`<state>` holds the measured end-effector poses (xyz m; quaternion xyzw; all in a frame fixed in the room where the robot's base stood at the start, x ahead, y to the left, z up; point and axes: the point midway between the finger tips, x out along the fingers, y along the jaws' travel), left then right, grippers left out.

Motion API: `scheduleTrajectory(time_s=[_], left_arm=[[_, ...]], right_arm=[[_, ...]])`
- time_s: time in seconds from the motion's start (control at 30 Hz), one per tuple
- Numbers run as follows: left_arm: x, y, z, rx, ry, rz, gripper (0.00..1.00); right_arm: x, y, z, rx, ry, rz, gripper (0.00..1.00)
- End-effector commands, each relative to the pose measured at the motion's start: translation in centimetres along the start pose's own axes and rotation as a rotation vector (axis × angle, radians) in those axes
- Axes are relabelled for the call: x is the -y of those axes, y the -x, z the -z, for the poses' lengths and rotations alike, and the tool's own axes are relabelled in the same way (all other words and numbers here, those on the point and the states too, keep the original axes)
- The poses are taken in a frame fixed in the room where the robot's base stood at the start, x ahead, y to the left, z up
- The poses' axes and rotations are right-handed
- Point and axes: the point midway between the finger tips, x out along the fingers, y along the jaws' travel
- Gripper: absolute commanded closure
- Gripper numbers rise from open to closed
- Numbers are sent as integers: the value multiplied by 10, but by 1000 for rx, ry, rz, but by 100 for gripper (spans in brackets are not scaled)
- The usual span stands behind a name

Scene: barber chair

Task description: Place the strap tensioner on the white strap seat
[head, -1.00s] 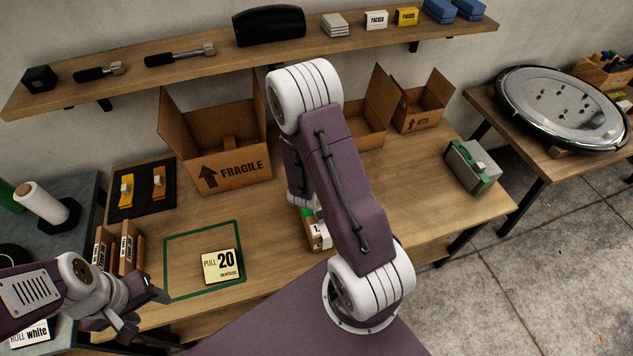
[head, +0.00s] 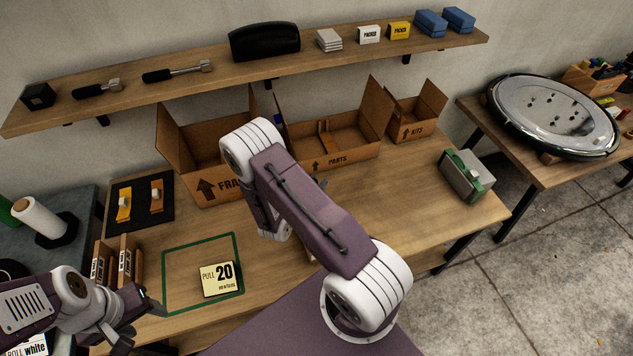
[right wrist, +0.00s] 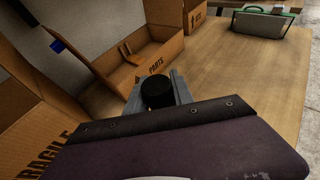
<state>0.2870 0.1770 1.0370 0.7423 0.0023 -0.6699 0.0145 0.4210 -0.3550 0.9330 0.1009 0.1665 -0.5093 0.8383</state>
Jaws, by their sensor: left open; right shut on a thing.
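My right gripper (right wrist: 158,103) is shut on a black, round-ended thing (right wrist: 157,90), seen between its grey fingers in the right wrist view. Only its end shows, so I cannot tell for sure that it is the strap tensioner. In the head view my right arm hides this gripper. My left gripper (head: 131,318) is open and empty at the table's front left. A white roll (head: 38,218) stands on a black base at the left. I cannot make out the white strap seat. Two orange pieces (head: 124,205) with pale blocks lie on a black mat (head: 140,212).
A green outline (head: 202,236) with a "PULL 20" card (head: 220,279) marks the table's left. The FRAGILE box (head: 180,150), PARTS box (head: 350,152) and a smaller box (head: 412,128) stand behind. A grey-green case (head: 466,176) sits right. Handled tools (head: 178,71) lie on the shelf.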

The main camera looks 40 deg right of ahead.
Motion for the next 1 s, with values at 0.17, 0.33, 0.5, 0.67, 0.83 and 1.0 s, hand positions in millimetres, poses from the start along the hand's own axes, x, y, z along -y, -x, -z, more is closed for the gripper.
scheduleTrajectory(time_s=[0.17,0.33,0.5,0.67,0.83,1.0], left_arm=[[0,-3,0,0,0,0,46],[0,-2,0,0,0,0,46],[0,-2,0,0,0,0,46],[0,-2,0,0,0,0,46],[0,-6,-1,0,0,0,46],[0,-9,-1,0,0,0,46]], right_arm=[[0,-1,3,0,0,0,66],[0,-1,2,0,0,0,50],[0,-1,2,0,0,0,50],[-2,10,0,0,1,-4,50],[-3,47,1,0,3,-9,50],[-2,85,0,1,0,-8,50]])
